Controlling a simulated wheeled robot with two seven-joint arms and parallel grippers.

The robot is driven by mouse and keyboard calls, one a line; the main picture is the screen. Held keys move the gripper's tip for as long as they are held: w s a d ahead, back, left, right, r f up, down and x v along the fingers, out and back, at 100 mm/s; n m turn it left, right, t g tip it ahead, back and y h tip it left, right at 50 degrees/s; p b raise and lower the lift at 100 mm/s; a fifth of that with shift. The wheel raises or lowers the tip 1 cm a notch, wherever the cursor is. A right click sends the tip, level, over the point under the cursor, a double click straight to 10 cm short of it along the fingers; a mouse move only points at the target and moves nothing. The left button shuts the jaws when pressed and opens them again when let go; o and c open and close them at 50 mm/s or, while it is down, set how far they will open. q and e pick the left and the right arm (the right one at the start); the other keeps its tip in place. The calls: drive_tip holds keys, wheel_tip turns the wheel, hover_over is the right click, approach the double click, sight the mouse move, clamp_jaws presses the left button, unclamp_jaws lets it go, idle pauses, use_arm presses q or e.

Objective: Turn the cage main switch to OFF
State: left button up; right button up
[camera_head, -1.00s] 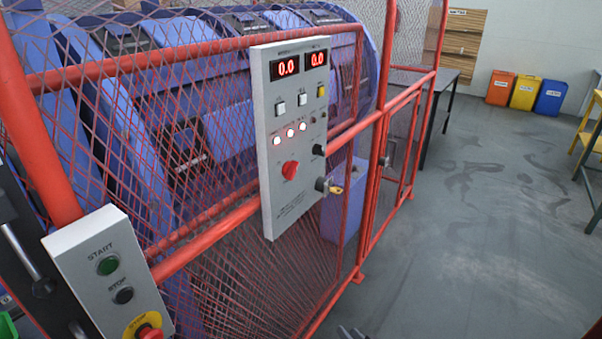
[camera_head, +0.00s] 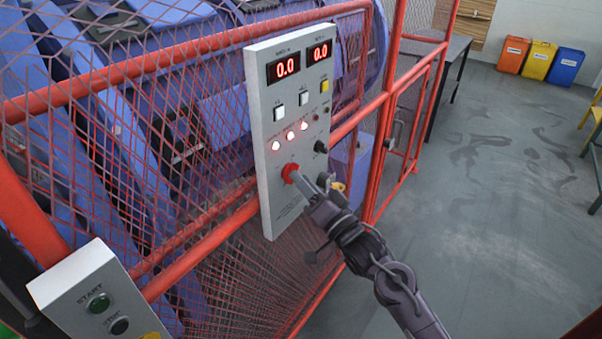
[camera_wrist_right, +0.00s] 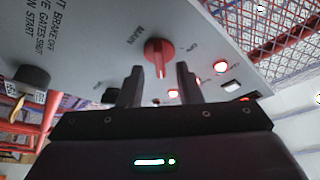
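The cage main switch is a red rotary knob (camera_head: 289,172) low on the grey control panel (camera_head: 283,205). In the right wrist view the red knob (camera_wrist_right: 158,50) has "MAIN" printed beside it, and its grip bar stands out toward me. I cannot read its set position. My right gripper (camera_head: 298,179) is at the knob, partly covering it in the head view. In the right wrist view my right gripper (camera_wrist_right: 158,72) is open, with its fingertips on either side of the knob and a gap visible on both sides. My left gripper is not in view.
The panel hangs on a red mesh cage (camera_head: 200,62). Close to the knob are a black knob (camera_head: 320,147), a key switch (camera_head: 337,186) and lit lamps (camera_head: 290,135). A START/STOP box (camera_head: 75,290) stands at lower left. Floor (camera_head: 480,230) at right is clear.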

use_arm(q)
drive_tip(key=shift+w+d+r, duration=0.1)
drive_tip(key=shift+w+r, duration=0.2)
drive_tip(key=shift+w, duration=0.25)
use_arm(e)
drive_tip(key=shift+w+a+r, duration=0.2)
drive_tip(key=shift+w+a, duration=0.2)
drive_tip(key=shift+w, duration=0.05)
clamp_jaws()
